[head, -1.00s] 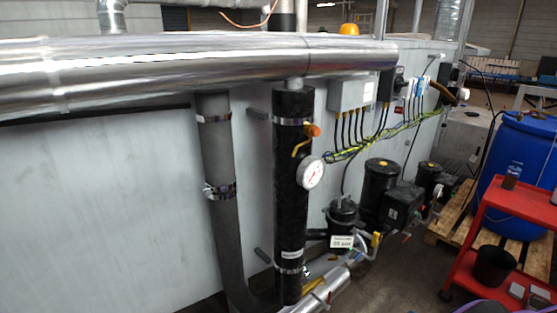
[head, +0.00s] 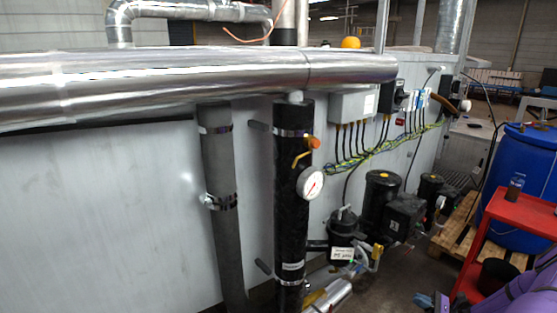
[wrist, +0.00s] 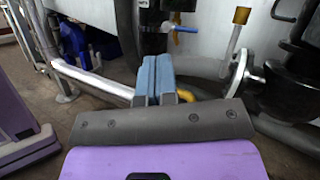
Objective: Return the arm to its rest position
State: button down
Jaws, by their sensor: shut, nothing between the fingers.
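My gripper (wrist: 156,80) shows in the wrist view with its two blue-grey fingers together and nothing between them. It points toward pipework and the floor, apart from the pipes as far as I can tell. In the head view my purple arm enters at the lower right corner. The gripper end (head: 433,300) shows small there, in front of the machine and left of the red trolley (head: 520,214). A small dark cylinder (head: 515,187) stands on the trolley's top shelf.
A large grey-walled machine (head: 100,210) with silver and black pipes (head: 293,200) fills the left and middle. Black pumps (head: 380,195) stand at its foot. A blue barrel (head: 530,160) stands on a wooden pallet (head: 455,232) at the right. Bare floor shows between pumps and trolley.

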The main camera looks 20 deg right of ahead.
jog(key=w+a+r+n+g, duration=0.2)
jog(key=w+r+n+g, duration=0.15)
jog(key=r, duration=0.35)
jog(key=w+a+r+n+g+h, duration=0.1)
jog(key=w+a+r+n+g, duration=0.1)
jog(key=r+g, duration=0.4)
jog(key=w+a+r+n+g, duration=0.1)
jog(key=w+r+n+g, duration=0.15)
jog(key=r, duration=0.55)
jog(key=a+r+n+g+h, duration=0.2)
jog(key=a+r+n+h, duration=0.15)
jog(key=a+r, duration=0.4)
jog(key=a+r+n+g+h, duration=0.25)
jog(key=a+r+h, duration=0.2)
jog(key=r, duration=0.65)
jog(key=s+a+r+n+t+h, duration=0.2)
jog(key=s+a+r+n+h, duration=0.3)
jog(key=s+a+r, duration=0.55)
jog(key=s+a+r+n+t+h, duration=0.1)
jog(key=s+a+r+n+t, duration=0.1)
jog(key=s, duration=0.4)
jog(key=s+a+r+n+t+h, duration=0.1)
jog(key=s+a+r+n+t, duration=0.1)
jog(key=s+a+r+t, duration=0.2)
jog(key=shift+s+a+r+h, duration=0.25)
jog(key=shift+s+r+h, duration=0.05)
jog(key=shift+s+r, duration=0.9)
jog(key=shift+f, duration=0.1)
